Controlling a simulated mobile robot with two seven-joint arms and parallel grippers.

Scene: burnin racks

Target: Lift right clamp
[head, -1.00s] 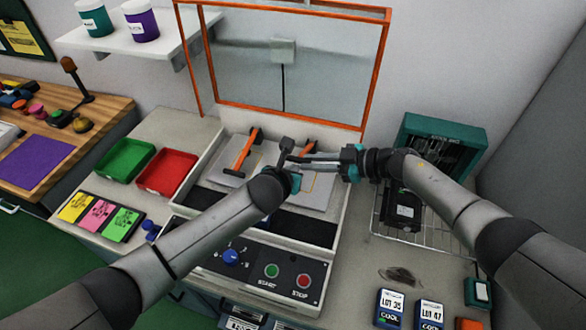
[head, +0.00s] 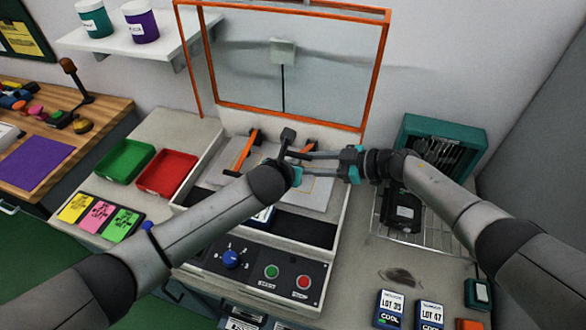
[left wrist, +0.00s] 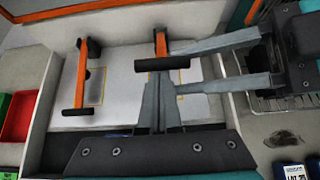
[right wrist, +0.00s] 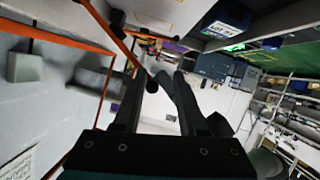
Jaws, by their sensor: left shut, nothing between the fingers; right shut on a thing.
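The right clamp (head: 308,146) is an orange lever with a black crossbar handle; in the left wrist view its handle (left wrist: 162,63) stands higher than the left clamp's, so the lever looks raised. My right gripper (left wrist: 182,66) comes in from the right with a finger on each side of that handle and is shut on it. The handle's dark end (right wrist: 152,85) shows between the fingers in the right wrist view. My left gripper (left wrist: 160,80) is shut and empty, its tips close beside the handle; contact cannot be told. The left clamp (head: 243,150) lies low over the pale plate.
An orange-framed clear screen (head: 290,60) stands behind the clamps. A green tray (head: 125,160) and a red tray (head: 167,173) are at left. A control panel (head: 255,265) is in front. A wire rack (head: 425,220) and a teal rack box (head: 440,135) are at right.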

